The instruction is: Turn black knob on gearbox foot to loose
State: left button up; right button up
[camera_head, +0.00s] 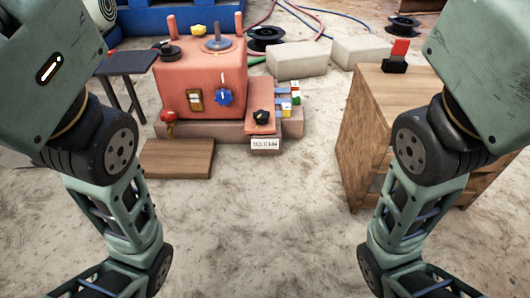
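The salmon-red gearbox (176,78) stands at upper centre-left on a lower base. A small red foot block (262,129) projects at its front right. A black knob (262,116) sits on top of this block, with a small light mark on it. A white label plate (265,145) with dark lettering is on the block's front; the knob's setting is too small to read. Both my arms run down the sides of the picture and leave at the bottom edge. Neither gripper shows, and neither arm touches the gearbox.
The gearbox front carries a blue knob (223,97) and a yellowish switch (194,97). A red-topped knob (168,117) stands at its left corner. A wooden board (178,158) lies in front. A wooden cabinet (400,110) stands right.

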aim_at(261, 117)
jog(key=i+j+z, duration=0.25)
jog(key=i, duration=0.15)
jog(key=i+j+z, duration=0.25)
jog(key=i+j, duration=0.1)
